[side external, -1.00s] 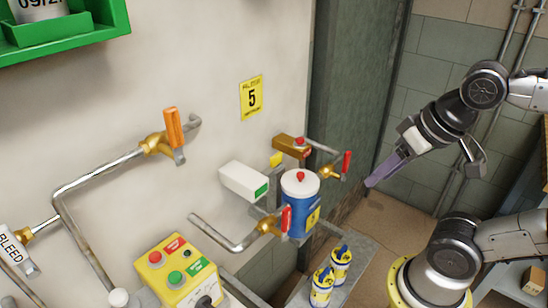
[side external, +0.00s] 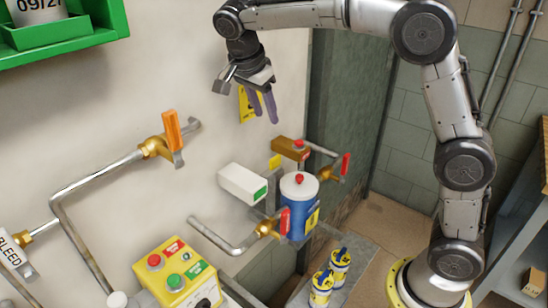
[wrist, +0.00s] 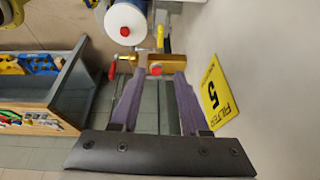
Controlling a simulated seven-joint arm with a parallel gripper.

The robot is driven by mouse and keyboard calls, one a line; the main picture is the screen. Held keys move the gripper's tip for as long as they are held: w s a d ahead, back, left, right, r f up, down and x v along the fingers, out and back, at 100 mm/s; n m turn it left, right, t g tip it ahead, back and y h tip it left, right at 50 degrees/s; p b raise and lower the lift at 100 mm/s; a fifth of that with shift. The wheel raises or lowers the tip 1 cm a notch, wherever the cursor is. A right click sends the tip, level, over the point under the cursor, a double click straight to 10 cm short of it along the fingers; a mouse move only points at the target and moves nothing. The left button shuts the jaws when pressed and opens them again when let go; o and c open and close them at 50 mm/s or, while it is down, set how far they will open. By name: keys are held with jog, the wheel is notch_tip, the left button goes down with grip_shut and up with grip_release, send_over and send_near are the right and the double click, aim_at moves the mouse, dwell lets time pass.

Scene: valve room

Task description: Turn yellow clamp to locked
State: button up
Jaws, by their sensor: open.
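My gripper (side external: 263,110) hangs in front of the wall, above the filter assembly, with its fingers pointing down. In the wrist view its two purple fingers (wrist: 152,82) are apart with nothing held between them. A small yellow piece (side external: 276,161) sits between the white box and the brown box; I cannot tell whether it is the clamp or its position. The blue filter canister (side external: 297,215) has a white lid and red knob, and stands below my gripper. It also shows in the wrist view (wrist: 125,22).
Red-handled valves (side external: 286,220) (side external: 345,165) flank the canister. The white box (side external: 242,183) and brown box (side external: 291,148) stick out from the wall. A yellow sign marked 5 (wrist: 216,92) is close beside the fingers. Yellow cans (side external: 321,287) stand below.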

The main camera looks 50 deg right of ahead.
aim_at(274, 158)
jog(key=shift+g, duration=0.3)
jog(key=x, duration=0.5)
jog(key=a+x, duration=0.1)
jog(key=x, duration=1)
jog(key=shift+w+a+f, duration=0.35)
jog(key=shift+w+a, duration=0.05)
grip_shut()
